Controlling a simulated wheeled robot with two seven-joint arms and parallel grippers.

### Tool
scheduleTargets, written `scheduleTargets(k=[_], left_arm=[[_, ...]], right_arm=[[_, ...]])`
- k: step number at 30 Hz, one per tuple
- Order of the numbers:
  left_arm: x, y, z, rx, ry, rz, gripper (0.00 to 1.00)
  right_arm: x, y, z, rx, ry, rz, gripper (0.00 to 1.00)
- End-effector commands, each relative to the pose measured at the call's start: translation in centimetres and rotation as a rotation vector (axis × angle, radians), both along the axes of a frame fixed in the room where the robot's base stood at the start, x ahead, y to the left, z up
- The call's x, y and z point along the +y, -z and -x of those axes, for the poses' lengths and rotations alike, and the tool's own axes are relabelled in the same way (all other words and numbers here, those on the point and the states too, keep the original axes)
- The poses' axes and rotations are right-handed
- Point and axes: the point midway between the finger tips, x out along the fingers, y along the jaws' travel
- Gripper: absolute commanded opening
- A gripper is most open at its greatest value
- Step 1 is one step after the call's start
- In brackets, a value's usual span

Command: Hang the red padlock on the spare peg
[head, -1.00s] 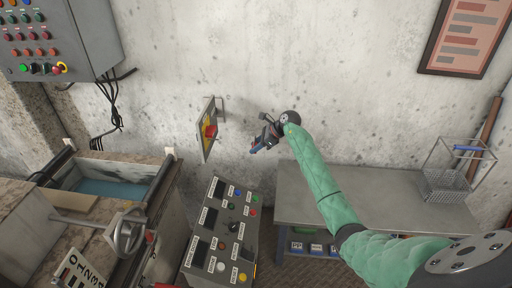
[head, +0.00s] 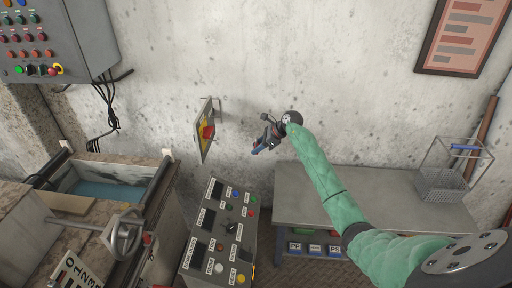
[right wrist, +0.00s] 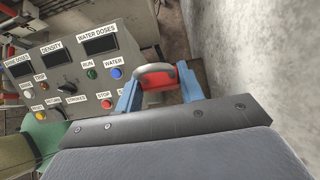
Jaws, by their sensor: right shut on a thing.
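My right gripper (head: 259,148) is beside the wall, right of the yellow board. Its two blue fingers (right wrist: 159,92) are shut on the red padlock (right wrist: 160,84) in the right wrist view. The padlock's grey shackle (right wrist: 155,68) points away from the palm, towards the top of that view. In the head view the padlock cannot be made out at the gripper. A small grey bracket or peg (head: 217,109) sticks out of the wall behind the yellow board; I cannot tell whether it is the spare peg. My left gripper is not in view.
The yellow board with a red part (head: 207,131) stands out from the wall. Below it is a control console (head: 218,230), also in the right wrist view (right wrist: 75,70). A grey bench (head: 375,205) with a wire basket (head: 440,184) stands right. The wall above the gripper is clear.

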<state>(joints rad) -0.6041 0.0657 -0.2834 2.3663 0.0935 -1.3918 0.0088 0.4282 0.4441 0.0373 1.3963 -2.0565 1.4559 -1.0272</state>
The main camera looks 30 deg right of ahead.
Motion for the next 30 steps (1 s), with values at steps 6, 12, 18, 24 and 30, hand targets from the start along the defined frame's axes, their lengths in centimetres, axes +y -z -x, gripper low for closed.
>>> scheduleTargets(k=[6, 12, 18, 24, 30], left_arm=[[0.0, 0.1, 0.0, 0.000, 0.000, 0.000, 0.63], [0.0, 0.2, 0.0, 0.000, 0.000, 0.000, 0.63], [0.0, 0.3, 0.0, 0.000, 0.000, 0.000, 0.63], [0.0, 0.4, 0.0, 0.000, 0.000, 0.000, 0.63], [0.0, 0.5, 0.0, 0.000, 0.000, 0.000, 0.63]], right_arm=[[-0.4, 0.0, 0.3, -0.001, 0.000, 0.001, 0.12], [-0.9, 0.0, 0.6, -0.001, 0.000, 0.001, 0.12], [-1.3, 0.0, 0.8, -0.001, 0.001, 0.000, 0.12], [-1.7, 0.0, 1.1, -0.001, 0.001, 0.000, 0.12], [-2.1, 0.0, 1.4, -0.001, 0.001, 0.000, 0.12]])
